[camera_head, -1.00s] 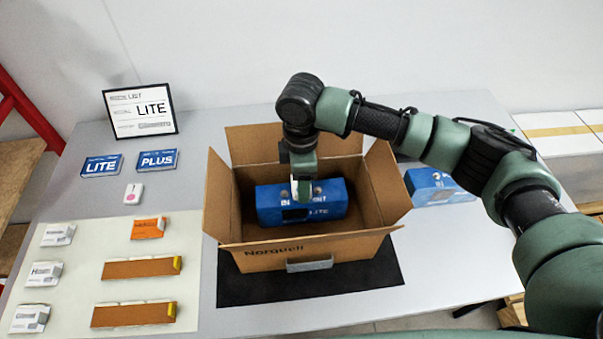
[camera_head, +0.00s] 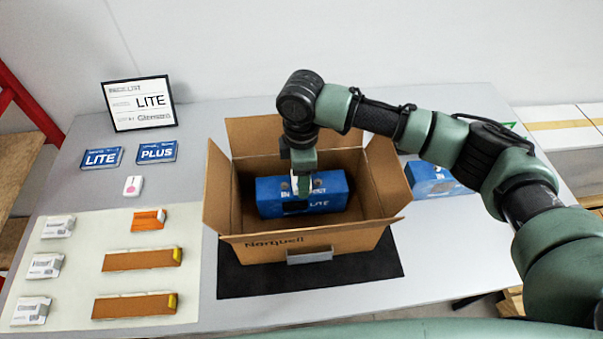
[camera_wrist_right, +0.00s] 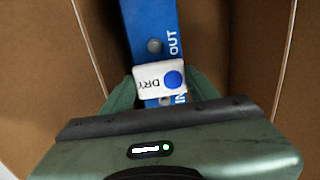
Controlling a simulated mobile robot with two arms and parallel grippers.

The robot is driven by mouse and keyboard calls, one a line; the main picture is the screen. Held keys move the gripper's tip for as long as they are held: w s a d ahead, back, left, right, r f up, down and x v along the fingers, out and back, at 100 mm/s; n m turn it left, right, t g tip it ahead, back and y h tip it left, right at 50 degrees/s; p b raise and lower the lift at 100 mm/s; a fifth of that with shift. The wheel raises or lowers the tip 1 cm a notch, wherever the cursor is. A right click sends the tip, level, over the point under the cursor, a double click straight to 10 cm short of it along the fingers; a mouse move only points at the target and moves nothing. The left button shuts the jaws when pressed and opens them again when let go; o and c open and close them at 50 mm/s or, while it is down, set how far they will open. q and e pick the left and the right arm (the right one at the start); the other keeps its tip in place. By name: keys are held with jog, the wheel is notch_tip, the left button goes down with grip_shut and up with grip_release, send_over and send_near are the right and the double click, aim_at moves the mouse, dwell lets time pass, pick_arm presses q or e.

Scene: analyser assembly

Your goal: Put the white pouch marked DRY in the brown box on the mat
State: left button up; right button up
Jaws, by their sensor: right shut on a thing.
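The white pouch marked DRY (camera_wrist_right: 148,82) has a blue dot and sits between the fingers of my right gripper (camera_wrist_right: 158,92) in the right wrist view. My right gripper (camera_head: 302,188) is shut on it inside the open brown box (camera_head: 262,256), over the blue unit (camera_head: 334,194) lying there. In the wrist view the pouch overlaps the top of the blue unit (camera_wrist_right: 150,20); I cannot tell whether they touch. The box stands on the black mat (camera_head: 240,286) with its flaps spread. In the head view the gripper mostly hides the pouch. My left gripper is not in view.
Left of the box, a pale sheet (camera_head: 85,262) holds several white packs, an orange pack (camera_head: 148,220) and two brown strips. Blue LITE (camera_head: 101,158) and PLUS (camera_head: 156,151) cards lie behind. Another blue unit (camera_head: 428,178) is right of the box, near my right arm.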

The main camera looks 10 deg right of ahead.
jog(key=shift+f, duration=0.2)
dwell(0.5)
jog(key=o, duration=1.4)
notch_tip(320, 180, up, 12)
jog(key=p, duration=1.3)
jog(key=shift+p, duration=0.4)
